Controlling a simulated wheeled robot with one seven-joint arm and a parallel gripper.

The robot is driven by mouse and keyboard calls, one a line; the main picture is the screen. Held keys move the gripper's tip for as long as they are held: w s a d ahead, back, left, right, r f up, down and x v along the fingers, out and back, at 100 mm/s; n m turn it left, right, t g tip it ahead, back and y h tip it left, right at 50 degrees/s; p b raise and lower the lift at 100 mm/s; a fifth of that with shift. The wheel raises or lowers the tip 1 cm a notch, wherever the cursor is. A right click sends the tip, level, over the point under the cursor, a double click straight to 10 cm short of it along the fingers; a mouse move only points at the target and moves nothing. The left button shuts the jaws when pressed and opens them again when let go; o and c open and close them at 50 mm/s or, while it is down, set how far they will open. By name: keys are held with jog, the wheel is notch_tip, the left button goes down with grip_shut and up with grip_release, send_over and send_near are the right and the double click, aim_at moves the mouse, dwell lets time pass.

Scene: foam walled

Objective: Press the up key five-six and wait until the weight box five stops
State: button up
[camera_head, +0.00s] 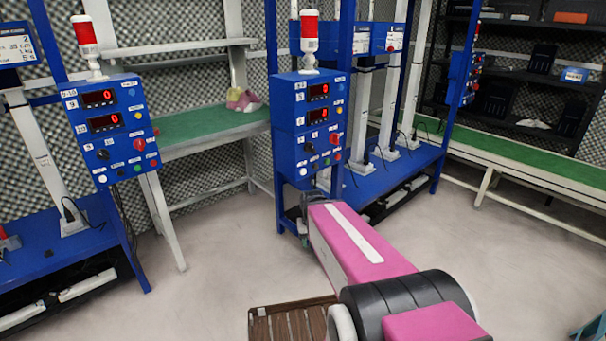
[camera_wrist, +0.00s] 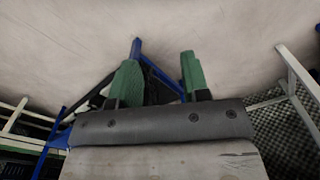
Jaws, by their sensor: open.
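The middle blue control panel (camera_head: 312,118) has two red displays, both reading 0, with small buttons and knobs below. Its labels are too small to read surely, so I cannot tell which button is the up key five-six. Another blue panel (camera_head: 112,125) stands at the left, its displays also at 0. I cannot pick out weight box five. My pink arm reaches towards the foot of the middle panel, and my gripper is mostly hidden there in the head view. In the wrist view my gripper (camera_wrist: 160,78) has two green fingers apart, with nothing between them.
Blue rig frames with white posts (camera_head: 385,110) stand behind the middle panel. A green-topped table (camera_head: 200,125) is between the panels, and a long green bench (camera_head: 530,170) is at the right. A slatted wooden thing (camera_head: 290,320) lies low in front. The pale floor (camera_head: 220,230) is partly clear.

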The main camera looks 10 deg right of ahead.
grip_shut()
jog(key=shift+d, duration=0.1)
dwell(1.6)
